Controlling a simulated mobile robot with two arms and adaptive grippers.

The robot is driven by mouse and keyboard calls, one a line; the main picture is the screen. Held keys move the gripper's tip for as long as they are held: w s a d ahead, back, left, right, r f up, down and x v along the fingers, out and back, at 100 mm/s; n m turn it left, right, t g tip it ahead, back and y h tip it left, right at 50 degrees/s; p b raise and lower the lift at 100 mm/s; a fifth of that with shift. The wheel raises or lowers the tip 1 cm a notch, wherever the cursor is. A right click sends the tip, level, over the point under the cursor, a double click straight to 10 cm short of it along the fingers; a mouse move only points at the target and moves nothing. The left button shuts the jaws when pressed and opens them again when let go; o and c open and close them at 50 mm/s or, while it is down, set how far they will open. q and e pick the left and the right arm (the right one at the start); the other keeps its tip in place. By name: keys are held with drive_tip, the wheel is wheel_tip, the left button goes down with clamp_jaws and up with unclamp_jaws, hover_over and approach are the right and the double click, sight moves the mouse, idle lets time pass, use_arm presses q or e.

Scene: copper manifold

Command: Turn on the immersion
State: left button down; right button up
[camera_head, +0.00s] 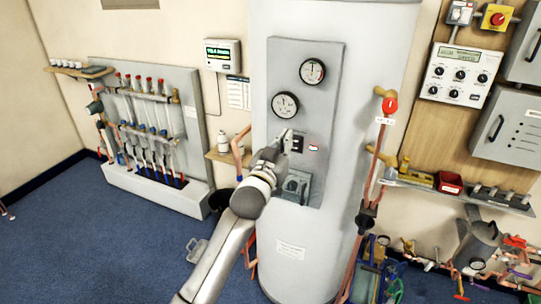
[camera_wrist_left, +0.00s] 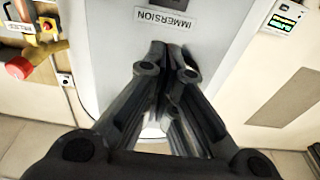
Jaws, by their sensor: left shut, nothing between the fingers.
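The large white cylinder (camera_head: 398,35) carries a grey panel (camera_head: 325,105) with two round dials, the upper one (camera_head: 312,71) and the lower one (camera_head: 285,105). A grey dial box (camera_head: 296,186) is lower down, partly hidden by my arm. My left gripper (camera_head: 285,137) is shut and empty, its tips just left of the black switch; contact cannot be told. In the left wrist view, the closed fingers (camera_wrist_left: 168,52) point at the panel below an "IMMERSION" label (camera_wrist_left: 164,18).
A red-handled valve (camera_head: 390,106) and copper pipes stand right of the cylinder. A shelf (camera_head: 460,192) and control boxes (camera_head: 458,74) are further right. A pipe manifold (camera_head: 150,120) and a wall display (camera_head: 222,55) are on the left. Blue floor (camera_head: 120,250) is clear at lower left.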

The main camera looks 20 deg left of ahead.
use_arm(q)
drive_tip(key=s+r+b, duration=0.1)
drive_tip(key=s+b, duration=0.1)
drive_tip(key=s, duration=0.5)
drive_tip(key=shift+s+a, duration=0.15)
drive_tip(key=shift+a, duration=0.1)
use_arm(e)
drive_tip(key=shift+w+f, duration=0.25)
drive_tip(key=shift+f, duration=0.35)
drive_tip(key=shift+w+f, duration=0.2)
drive_tip(key=shift+f, duration=0.35)
drive_tip(key=shift+w, duration=0.1)
